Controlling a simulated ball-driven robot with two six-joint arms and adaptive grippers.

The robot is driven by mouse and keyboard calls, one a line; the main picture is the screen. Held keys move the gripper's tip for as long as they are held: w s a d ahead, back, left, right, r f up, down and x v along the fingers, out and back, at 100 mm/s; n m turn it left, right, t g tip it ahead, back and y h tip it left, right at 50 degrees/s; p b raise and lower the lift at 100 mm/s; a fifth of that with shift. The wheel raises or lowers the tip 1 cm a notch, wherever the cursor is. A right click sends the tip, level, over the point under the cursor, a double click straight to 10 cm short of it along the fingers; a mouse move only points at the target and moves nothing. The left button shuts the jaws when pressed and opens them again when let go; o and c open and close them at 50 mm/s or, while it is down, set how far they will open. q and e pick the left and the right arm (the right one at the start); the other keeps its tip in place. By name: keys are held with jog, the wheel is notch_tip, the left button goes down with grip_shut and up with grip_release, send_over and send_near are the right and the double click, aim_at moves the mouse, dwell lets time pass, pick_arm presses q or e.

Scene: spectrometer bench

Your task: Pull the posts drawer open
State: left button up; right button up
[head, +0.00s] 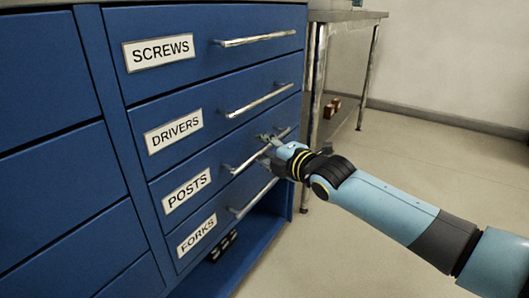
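The posts drawer (209,178) is the third blue drawer down, with a white POSTS label (186,189) at its left. Its front looks flush with the drawers around it. Its silver bar handle (246,161) runs to the right of the label. My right gripper (268,143) is at the right part of this handle, its arm coming in from the right. The gripper is small and overlaps the handle, so whether its fingers are closed on the bar is unclear. My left gripper is out of view.
The screws drawer (205,62) and drivers drawer (209,113) are above, the forks drawer (222,213) below. Small dark items (222,247) sit in the open space beneath. A metal table (369,40) stands behind right. Open floor (420,165) lies right of the cabinet.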

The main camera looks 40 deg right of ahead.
jog(key=shift+w, duration=0.15)
grip_shut()
dwell(0.5)
